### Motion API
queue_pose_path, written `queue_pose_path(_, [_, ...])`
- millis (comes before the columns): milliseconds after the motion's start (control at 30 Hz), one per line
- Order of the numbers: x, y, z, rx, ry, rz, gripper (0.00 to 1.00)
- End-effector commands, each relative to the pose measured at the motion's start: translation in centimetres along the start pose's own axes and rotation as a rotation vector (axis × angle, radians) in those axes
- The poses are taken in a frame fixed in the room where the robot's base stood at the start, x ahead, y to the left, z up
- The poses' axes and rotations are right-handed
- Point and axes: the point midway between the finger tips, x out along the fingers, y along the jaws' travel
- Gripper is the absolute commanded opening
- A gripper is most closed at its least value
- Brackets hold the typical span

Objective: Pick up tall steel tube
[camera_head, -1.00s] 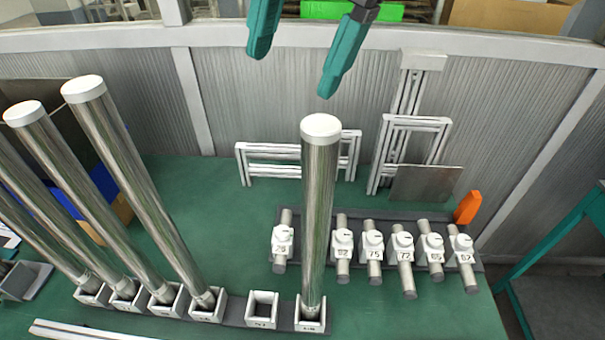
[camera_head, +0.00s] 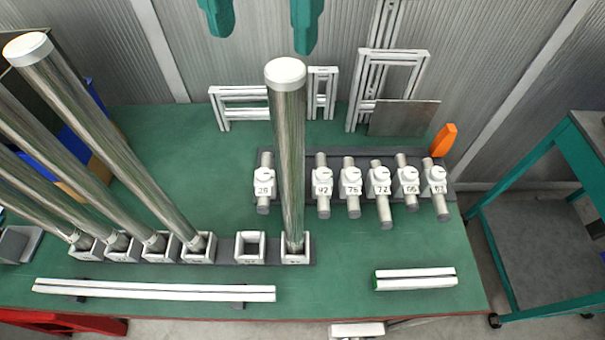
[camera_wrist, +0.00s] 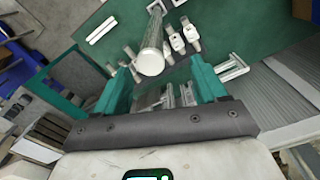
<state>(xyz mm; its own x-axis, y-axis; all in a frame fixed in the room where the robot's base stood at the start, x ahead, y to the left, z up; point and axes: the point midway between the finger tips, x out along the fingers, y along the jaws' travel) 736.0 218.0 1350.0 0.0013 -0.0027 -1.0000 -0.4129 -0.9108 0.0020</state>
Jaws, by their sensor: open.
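A tall steel tube (camera_head: 288,150) with a white cap stands upright in a white square socket at the right end of the socket row. More tall steel tubes (camera_head: 110,145) lean across the left of the head view, seated in their own sockets. My gripper (camera_head: 260,38) shows at the top of the head view as two teal fingers, open and empty, apart from the tube and beyond its cap. In the wrist view a capped tube (camera_wrist: 151,62) appears between and just beyond the open teal fingers (camera_wrist: 160,88), not touched by them.
An empty socket (camera_head: 250,248) sits left of the tube. Numbered short cylinders (camera_head: 351,185) fill a rack to the right. White frames (camera_head: 388,85), a grey plate (camera_head: 404,118) and an orange object (camera_head: 443,140) stand behind. White bars (camera_head: 155,290) lie along the front edge.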

Motion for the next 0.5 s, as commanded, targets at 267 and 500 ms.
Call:
queue_pose_path(267, [2.0,0.1,0.0,0.001,-0.002,0.002,0.71])
queue_pose_path(500, [5.1,0.1,0.0,0.002,-0.001,0.000,0.71])
